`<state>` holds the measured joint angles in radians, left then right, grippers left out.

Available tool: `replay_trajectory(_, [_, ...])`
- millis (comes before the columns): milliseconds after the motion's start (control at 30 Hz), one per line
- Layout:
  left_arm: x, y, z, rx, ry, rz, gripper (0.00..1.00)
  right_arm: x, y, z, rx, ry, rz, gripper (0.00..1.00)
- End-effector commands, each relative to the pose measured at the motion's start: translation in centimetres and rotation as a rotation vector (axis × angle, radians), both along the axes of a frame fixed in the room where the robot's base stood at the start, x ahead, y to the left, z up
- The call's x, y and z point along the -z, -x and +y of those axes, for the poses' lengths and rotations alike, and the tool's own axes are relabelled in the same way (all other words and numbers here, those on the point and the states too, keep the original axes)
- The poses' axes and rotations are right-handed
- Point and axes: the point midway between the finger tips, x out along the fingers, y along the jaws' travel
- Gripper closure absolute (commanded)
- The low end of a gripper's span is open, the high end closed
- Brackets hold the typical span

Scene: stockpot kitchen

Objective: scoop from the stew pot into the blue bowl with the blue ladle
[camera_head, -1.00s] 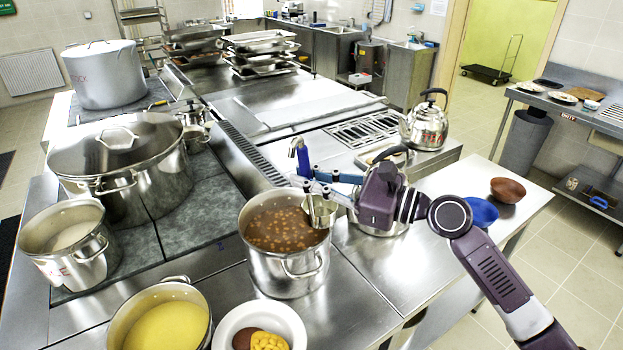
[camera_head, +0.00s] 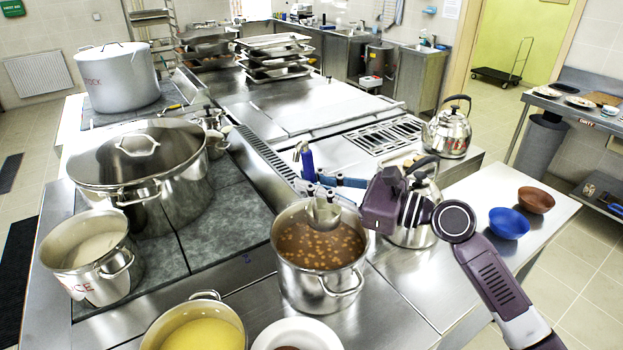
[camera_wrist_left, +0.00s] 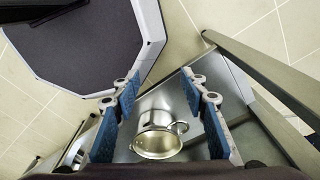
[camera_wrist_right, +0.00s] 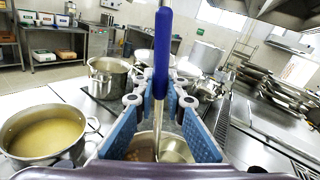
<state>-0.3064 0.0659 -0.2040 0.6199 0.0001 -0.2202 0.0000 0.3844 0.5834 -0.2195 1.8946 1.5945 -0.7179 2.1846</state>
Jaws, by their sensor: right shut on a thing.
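The stew pot (camera_head: 320,275) is a steel pot of brown stew with round pieces, on the steel counter. My right gripper (camera_head: 322,187) is shut on the blue handle of the ladle (camera_head: 307,162). The handle stands upright, and the ladle's steel cup shows at the pot's back rim, over the stew. I cannot tell whether the cup touches the stew. The handle also shows between the fingers in the right wrist view (camera_wrist_right: 162,55). The blue bowl (camera_head: 508,223) stands on the counter at right. My left gripper (camera_wrist_left: 160,100) is open and empty, seen only in its wrist view.
A brown bowl (camera_head: 536,200) stands behind the blue bowl. A kettle (camera_head: 412,228) stands right of the stew pot, behind my right arm. A yellow soup pot (camera_head: 200,335) and a white plate (camera_head: 297,338) are in front. A metal pot (camera_wrist_left: 158,135) lies below my left gripper.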

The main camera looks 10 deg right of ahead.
Motion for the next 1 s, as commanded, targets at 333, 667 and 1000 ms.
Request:
replay_trajectory(333, [2.5, -0.6, 1.7, 0.002, -0.019, -0.007, 0.6, 2.2, 0.0, 0.0, 0.0, 0.0, -0.002, 1.0])
replay_trajectory(667, [4.5, -0.6, 1.6, 0.0, -0.018, -0.007, 0.6, 5.2, 0.0, 0.0, 0.001, 0.0, 0.0, 1.0])
replay_trajectory(1000, [6.5, -0.6, 1.1, -0.001, -0.013, -0.007, 0.6, 8.5, 0.0, 0.0, 0.001, -0.002, 0.0, 1.0])
